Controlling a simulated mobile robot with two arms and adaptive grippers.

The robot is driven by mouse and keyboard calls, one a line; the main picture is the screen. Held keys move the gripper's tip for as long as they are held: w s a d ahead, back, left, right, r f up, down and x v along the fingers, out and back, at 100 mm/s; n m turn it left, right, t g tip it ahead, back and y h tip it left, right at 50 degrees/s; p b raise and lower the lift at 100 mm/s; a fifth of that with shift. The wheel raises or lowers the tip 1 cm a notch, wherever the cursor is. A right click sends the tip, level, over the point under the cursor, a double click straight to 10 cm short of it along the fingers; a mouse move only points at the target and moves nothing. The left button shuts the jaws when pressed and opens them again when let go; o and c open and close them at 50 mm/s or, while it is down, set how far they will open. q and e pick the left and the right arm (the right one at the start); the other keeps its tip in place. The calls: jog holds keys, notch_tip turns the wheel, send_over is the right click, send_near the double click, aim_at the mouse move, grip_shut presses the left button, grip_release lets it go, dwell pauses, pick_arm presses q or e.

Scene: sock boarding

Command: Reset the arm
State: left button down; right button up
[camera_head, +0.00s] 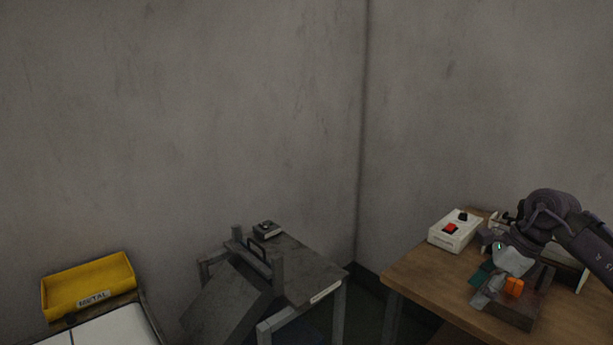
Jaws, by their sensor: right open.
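My right arm comes in from the right edge over the wooden table. My right gripper (489,293) points down and is open, low over the front part of that table. It is beside a small orange part (513,287) on a dark brown block (520,311). A teal piece (482,273) shows just left of the gripper; its shape is partly hidden. I cannot tell whether the fingers touch the block. My left gripper is not in view.
A white control box (455,231) with a red button and a black knob stands at the back of the wooden table (425,272). A grey metal table (310,268) with a tilted plate stands mid-picture. A yellow bin (88,283) labelled METAL is at left. Walls close the back.

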jog(key=w+a+f+m+t+y, duration=0.35)
jog(key=a+f+m+y, duration=0.6)
jog(key=a+f, duration=0.55)
jog(key=s+d+f+m+t+h, duration=0.2)
jog(key=f+m+t+h, duration=0.1)
jog(key=f+m, duration=0.75)
jog(key=s+d+f+m+t+h, duration=0.2)
jog(key=f+m+t+h, duration=0.2)
jog(key=f+m, duration=0.65)
jog(key=s+d+f+m+g+h, duration=0.1)
jog(key=s+f+m+g+h, duration=0.3)
jog(key=s+f, duration=0.75)
jog(key=s+d+f+m+g+h, duration=0.1)
jog(key=s+d+f+m+h, duration=0.1)
jog(key=s+f+m, duration=0.7)
jog(key=s+a+f+m+g, duration=0.1)
jog(key=s+f+g, duration=0.2)
jog(key=s, duration=1.2)
jog(key=s+a+f+m+g, duration=0.2)
jog(key=s+f, duration=0.5)
jog(key=s, duration=0.8)
jog(key=shift+s+g+h, duration=0.3)
jog(key=shift+g+h, duration=0.05)
jog(key=shift+g, duration=0.4)
